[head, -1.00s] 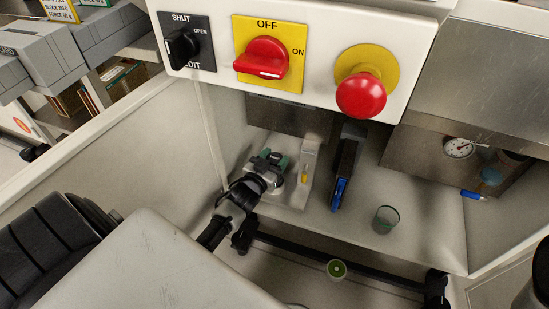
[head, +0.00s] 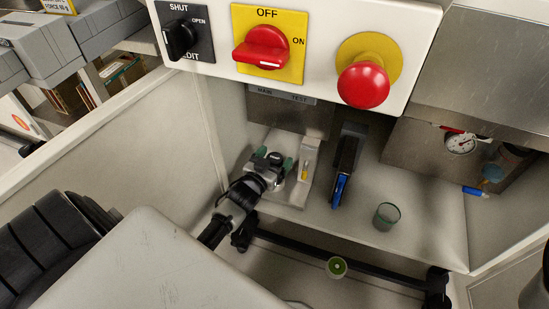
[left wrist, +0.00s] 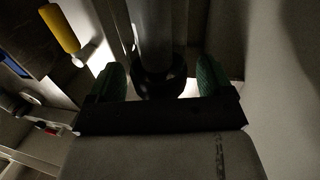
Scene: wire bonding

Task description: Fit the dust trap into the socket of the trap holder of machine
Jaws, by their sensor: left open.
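My left gripper (head: 275,158) is open, low over the bay's shelf, its green fingertips apart. In the left wrist view the fingertips (left wrist: 160,80) stand on either side of a grey cylinder (left wrist: 154,30) with a dark round end (left wrist: 159,82). A gap shows on each side of it. I cannot tell for sure whether this is the dust trap or part of the trap holder. The body of my gripper hides much of the spot in the head view. My right gripper is not in view.
A pale upright bracket with a yellow piece (head: 306,171) stands just right of my left gripper. A blue-tipped dark tool (head: 341,184) and a clear cup (head: 386,217) are further right. A dark bar (head: 330,258) runs along the front. The switch panel (head: 318,50) overhangs above.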

